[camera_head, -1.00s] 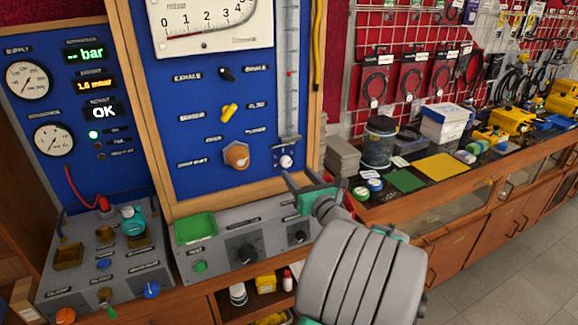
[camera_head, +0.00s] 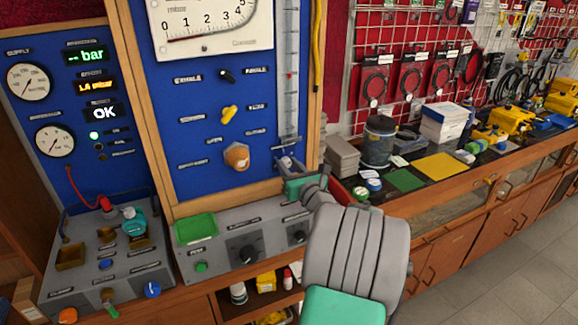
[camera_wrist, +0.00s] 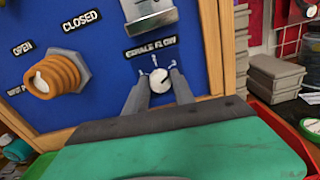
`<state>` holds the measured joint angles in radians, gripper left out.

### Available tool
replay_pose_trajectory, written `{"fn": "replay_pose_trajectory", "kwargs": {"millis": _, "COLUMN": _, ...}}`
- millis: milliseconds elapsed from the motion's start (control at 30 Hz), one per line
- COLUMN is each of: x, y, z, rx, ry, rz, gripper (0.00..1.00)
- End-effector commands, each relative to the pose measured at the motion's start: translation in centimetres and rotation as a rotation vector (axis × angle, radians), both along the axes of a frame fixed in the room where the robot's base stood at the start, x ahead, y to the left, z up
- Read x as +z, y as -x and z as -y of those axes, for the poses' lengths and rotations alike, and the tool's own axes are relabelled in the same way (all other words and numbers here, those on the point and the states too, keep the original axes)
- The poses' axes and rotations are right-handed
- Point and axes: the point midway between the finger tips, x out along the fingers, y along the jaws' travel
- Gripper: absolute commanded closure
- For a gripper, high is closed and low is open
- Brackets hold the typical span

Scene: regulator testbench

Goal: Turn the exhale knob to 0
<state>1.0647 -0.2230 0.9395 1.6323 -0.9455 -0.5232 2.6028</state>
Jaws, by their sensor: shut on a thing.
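The exhale knob (camera_wrist: 159,79) is a small pale round knob under the "EXHALE FLOW" label on the blue panel, in the middle of the wrist view. My gripper (camera_wrist: 159,88) has one grey finger on each side of it and is shut on it. White marks show on the panel just above the knob; its exact setting is too small to read. In the head view my gripper (camera_head: 289,165) is at the foot of the clear flow tube, at the panel's lower right. The knob is mostly hidden there by the fingers.
An orange knob (camera_wrist: 56,76) with "OPEN" and "CLOSED" labels is to the left. The flow tube (camera_head: 288,75) rises directly above the gripper. A wooden frame edge (camera_wrist: 213,50) is close on the right. A grey control box (camera_head: 225,255) lies below the panel.

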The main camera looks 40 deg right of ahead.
Motion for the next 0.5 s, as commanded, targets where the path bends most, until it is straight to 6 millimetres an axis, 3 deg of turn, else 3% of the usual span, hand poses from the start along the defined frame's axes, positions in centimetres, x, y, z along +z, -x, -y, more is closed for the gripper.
{"fn": "replay_pose_trajectory", "kwargs": {"millis": 267, "x": 0.01, "y": 0.01, "z": 0.01, "rx": 0.000, "ry": 0.000, "rz": 0.000, "gripper": 0.99}}
{"fn": "replay_pose_trajectory", "kwargs": {"millis": 500, "x": 0.01, "y": 0.02, "z": 0.02, "rx": 0.000, "ry": 0.002, "rz": -0.001, "gripper": 1.00}}
